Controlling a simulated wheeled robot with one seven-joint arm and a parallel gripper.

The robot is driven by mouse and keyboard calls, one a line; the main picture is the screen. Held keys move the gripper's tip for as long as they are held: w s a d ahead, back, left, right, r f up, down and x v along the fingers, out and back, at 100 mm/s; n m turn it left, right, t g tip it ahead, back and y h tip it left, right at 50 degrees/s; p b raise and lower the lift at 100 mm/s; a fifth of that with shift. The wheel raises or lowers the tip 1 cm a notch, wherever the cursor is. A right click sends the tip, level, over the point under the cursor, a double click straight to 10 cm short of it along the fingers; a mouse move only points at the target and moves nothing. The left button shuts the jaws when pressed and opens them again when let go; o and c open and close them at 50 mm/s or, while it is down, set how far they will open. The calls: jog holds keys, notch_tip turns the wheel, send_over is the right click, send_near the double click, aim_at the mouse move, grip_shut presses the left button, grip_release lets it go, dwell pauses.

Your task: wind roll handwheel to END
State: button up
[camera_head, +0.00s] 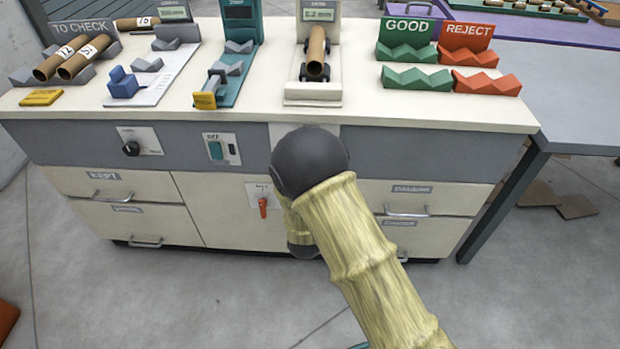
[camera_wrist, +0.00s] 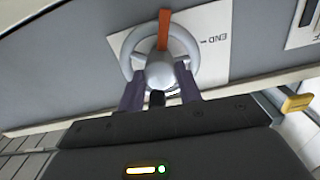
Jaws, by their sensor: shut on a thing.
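The roll handwheel (camera_wrist: 184,35) is a light grey ring with a round hub on a white plate (camera_wrist: 212,62) in the wrist view. An orange pointer (camera_wrist: 163,28) on it points to the top of the picture. The END label (camera_wrist: 214,40), with a short tick, is upside down on the plate to the right of the wheel; the pointer is not in line with it. My gripper (camera_wrist: 160,88) has its two dark fingers either side of the hub and is shut on the handwheel. In the head view my arm hides the wheel and my gripper.
A cardboard roll (camera_head: 316,52) rests on a stand on the cabinet top, behind my arm. GOOD (camera_head: 407,52) and REJECT (camera_head: 468,55) racks stand to its right. A dark knob (camera_head: 131,148), a teal switch (camera_head: 215,150) and an orange lever (camera_head: 263,207) are on the cabinet front.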

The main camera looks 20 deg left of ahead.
jog(key=m+b, duration=1.1)
jog(key=m, duration=0.2)
jog(key=shift+b, duration=0.35)
jog(key=shift+r, duration=0.1)
jog(key=o, duration=1)
